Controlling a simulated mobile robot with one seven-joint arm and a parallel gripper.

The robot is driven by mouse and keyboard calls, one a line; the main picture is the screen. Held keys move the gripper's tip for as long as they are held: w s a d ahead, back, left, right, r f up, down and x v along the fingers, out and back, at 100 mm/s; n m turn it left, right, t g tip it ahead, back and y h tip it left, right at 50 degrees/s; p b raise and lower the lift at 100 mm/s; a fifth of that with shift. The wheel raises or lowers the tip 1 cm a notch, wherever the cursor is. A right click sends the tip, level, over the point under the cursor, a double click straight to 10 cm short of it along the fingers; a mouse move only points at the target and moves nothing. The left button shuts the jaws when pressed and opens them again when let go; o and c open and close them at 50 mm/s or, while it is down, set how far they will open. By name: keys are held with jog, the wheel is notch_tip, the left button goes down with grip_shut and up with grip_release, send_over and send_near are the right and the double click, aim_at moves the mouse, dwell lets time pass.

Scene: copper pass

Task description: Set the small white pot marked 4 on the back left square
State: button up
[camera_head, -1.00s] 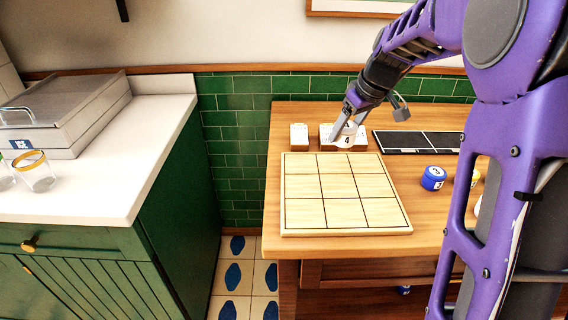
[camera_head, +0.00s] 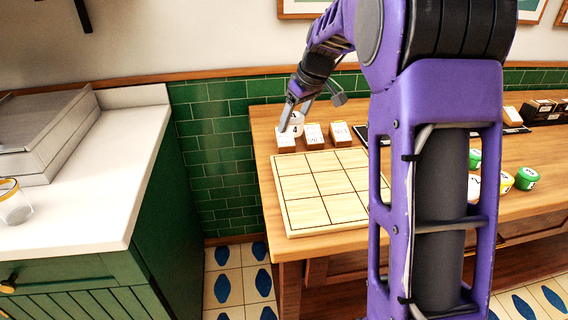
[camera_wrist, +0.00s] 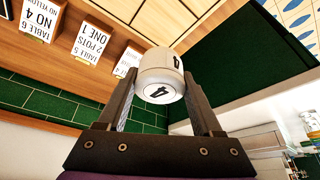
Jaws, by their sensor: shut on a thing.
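The small white pot marked 4 (camera_wrist: 160,72) is between the two fingers of my gripper (camera_wrist: 163,95) in the wrist view, with a 4 showing on its lid and side. In the head view my gripper (camera_head: 296,118) is shut on this white pot (camera_head: 297,119) and holds it above the card blocks behind the wooden board. The board (camera_head: 322,192) is a light grid of squares. Its back left square (camera_head: 291,165) looks empty and lies just in front of the held pot. My arm hides the board's right part.
Several card blocks (camera_head: 313,135) stand along the board's back edge, close under the pot. Green pots (camera_head: 526,178) and other pots stand to the right behind my arm. A white counter (camera_head: 105,195) is at the left, across a gap.

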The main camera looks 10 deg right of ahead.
notch_tip(320, 180, down, 10)
jog(key=shift+r+b, duration=0.1)
jog(key=shift+b, duration=0.7)
jog(key=shift+f, duration=0.25)
jog(key=o, duration=1.5)
jog(key=shift+r, duration=0.15)
jog(key=shift+r, duration=0.25)
jog(key=p+v, duration=0.1)
jog(key=v, duration=1)
jog(key=shift+s+d+r, duration=0.1)
jog(key=shift+r, duration=0.2)
